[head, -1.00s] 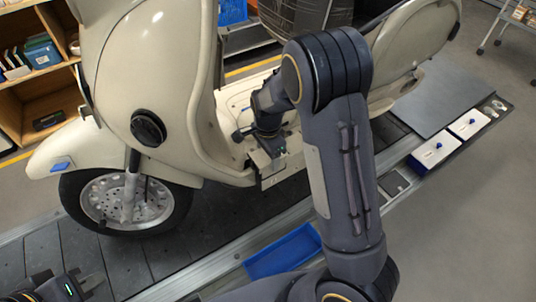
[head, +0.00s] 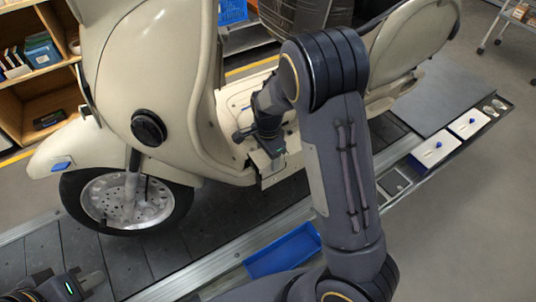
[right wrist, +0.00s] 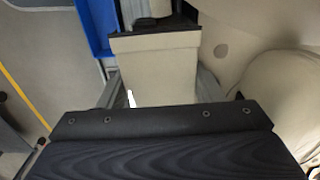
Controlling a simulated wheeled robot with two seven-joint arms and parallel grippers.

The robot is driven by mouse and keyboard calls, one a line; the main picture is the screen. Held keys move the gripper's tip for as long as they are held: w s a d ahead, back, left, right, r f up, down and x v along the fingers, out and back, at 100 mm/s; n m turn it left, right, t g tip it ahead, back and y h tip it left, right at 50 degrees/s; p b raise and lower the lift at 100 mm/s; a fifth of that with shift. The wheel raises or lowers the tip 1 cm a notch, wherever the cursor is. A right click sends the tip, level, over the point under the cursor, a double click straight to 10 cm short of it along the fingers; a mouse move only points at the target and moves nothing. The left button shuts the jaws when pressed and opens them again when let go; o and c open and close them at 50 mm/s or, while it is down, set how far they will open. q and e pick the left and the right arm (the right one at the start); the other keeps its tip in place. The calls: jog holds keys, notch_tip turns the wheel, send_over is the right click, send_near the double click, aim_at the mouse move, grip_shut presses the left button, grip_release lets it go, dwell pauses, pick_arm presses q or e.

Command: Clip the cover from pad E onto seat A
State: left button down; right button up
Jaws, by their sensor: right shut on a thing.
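My right gripper (head: 271,148) is low in the scooter's step-through, beside the cream floor section. In the right wrist view its fingers (right wrist: 158,88) are shut on a cream cover (right wrist: 155,68) with a dark far edge. In the head view the cover (head: 268,170) shows partly below the gripper. I cannot tell whether it touches the scooter (head: 180,75). Seat A cannot be picked out, and no pad letter is readable. My left gripper (head: 92,281) is at the lower left above the conveyor, away from the cover; its finger gap is unclear.
The slat conveyor (head: 60,245) runs under the scooter. A blue tray (head: 285,250) lies at its near edge. Two white-topped blue boxes (head: 436,149) (head: 468,124) stand at the right beside a grey plate (head: 440,95). Wooden shelves (head: 40,88) stand at the left.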

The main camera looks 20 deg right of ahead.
jog(key=o, duration=1.1)
jog(key=shift+w+r, duration=0.1)
jog(key=shift+r, duration=0.05)
